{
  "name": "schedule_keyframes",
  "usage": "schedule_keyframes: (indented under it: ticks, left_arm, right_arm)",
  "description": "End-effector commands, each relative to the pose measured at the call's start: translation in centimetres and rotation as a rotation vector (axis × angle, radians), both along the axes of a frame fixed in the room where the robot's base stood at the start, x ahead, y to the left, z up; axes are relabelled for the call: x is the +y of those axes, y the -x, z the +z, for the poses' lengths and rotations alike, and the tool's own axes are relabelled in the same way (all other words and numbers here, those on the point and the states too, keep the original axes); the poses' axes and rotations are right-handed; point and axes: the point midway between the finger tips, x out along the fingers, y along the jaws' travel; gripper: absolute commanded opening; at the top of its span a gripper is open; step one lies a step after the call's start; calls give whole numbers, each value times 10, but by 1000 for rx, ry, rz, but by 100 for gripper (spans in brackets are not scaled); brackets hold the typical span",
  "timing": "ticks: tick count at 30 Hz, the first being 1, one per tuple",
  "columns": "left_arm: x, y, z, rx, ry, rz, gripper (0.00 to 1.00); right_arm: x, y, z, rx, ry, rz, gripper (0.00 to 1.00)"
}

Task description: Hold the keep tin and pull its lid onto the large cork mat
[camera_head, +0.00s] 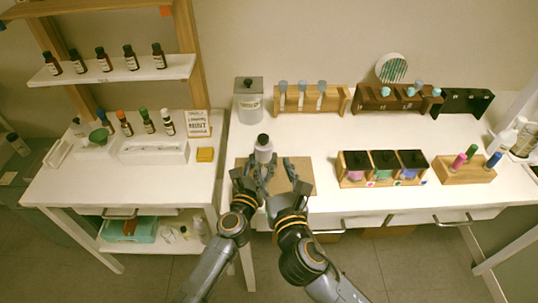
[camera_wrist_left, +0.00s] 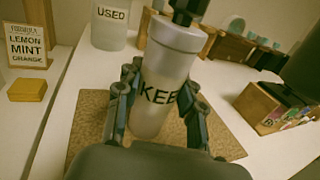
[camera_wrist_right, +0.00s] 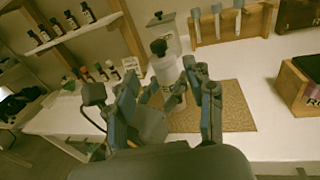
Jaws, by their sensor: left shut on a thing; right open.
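The keep tin (camera_head: 264,152) is a pale frosted canister with dark lettering, upright on the large cork mat (camera_head: 303,171). In the left wrist view the tin (camera_wrist_left: 150,98) stands between the two fingers of my left gripper (camera_wrist_left: 160,90), which is shut on its body. Its grey lid (camera_wrist_left: 178,33) with a dark knob sits on top; the knob (camera_wrist_right: 158,47) also shows in the right wrist view. My right gripper (camera_wrist_right: 168,95) is open and empty, close to the tin on its right side in the head view. The grippers partly hide the tin's lower part.
A "USED" canister (camera_head: 248,100) stands behind the mat. The left table holds a white tray (camera_head: 153,151) and a yellow block (camera_head: 205,154).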

Motion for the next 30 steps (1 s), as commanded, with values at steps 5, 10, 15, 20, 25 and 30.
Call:
schedule_keyframes:
  ticks: [5, 10, 15, 20, 25, 30]
  left_arm:
    - [0, 0, 0, 1, 0, 0, 0]
    - [0, 0, 0, 1, 0, 0, 0]
    - [0, 0, 0, 1, 0, 0, 0]
    - [0, 0, 0, 1, 0, 0, 0]
    - [0, 0, 0, 1, -1, 1, 0]
    - [0, 0, -1, 1, -1, 1, 0]
  right_arm:
    - [7, -30, 0, -4, -3, 1, 53]
    - [14, -63, -1, -3, -4, 1, 53]
    - [19, -90, -3, -4, -3, 2, 53]
    - [22, -104, -4, -3, -4, 2, 53]
    - [23, -109, -4, -2, -4, 3, 53]
    - [23, -109, -4, -2, -4, 3, 53]
